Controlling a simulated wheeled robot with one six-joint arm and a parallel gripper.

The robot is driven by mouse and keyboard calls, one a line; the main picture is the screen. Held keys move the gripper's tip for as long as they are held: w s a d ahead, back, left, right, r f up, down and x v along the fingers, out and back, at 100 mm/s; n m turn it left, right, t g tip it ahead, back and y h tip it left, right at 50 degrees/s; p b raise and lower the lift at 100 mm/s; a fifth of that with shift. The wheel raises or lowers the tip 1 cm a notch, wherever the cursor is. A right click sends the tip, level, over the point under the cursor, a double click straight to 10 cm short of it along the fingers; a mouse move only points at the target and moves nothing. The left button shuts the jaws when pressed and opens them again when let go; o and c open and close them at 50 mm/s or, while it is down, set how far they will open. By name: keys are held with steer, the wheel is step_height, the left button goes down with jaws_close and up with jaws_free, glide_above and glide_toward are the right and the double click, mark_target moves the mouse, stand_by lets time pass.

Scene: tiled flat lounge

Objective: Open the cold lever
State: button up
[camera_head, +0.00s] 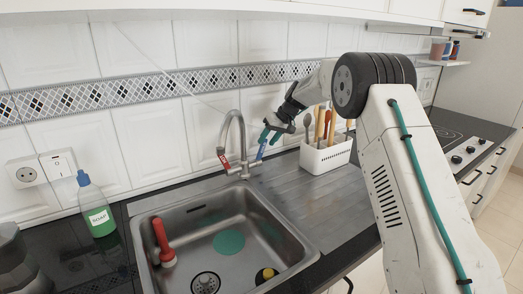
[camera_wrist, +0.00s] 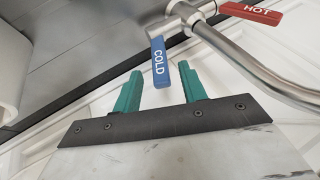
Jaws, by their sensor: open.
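The steel tap (camera_head: 241,168) stands at the back of the sink. Its cold lever (camera_wrist: 160,62) is blue and marked COLD; in the head view it shows as a small blue strip (camera_head: 261,152) on the tap's right. The hot lever (camera_wrist: 250,13) is red and marked HOT, on the tap's left in the head view (camera_head: 223,158). My gripper (camera_head: 271,134) has teal fingers and is just above the cold lever. In the wrist view the gripper (camera_wrist: 160,69) is open, and the cold lever's free end appears between the fingertips. I see no clear contact.
The sink (camera_head: 185,222) holds a red-handled tool (camera_head: 161,240). A green soap bottle (camera_head: 98,207) stands left of it. A white utensil holder (camera_head: 326,156) stands close to the right of my gripper. The tiled wall (camera_head: 160,140) is close behind the tap.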

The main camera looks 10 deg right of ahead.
mark_target(264, 145)
steer(key=x, duration=0.5)
steer(key=shift+a+f, duration=0.1)
steer(key=shift+f, duration=0.2)
jaws_close()
steer(key=shift+a, duration=0.15)
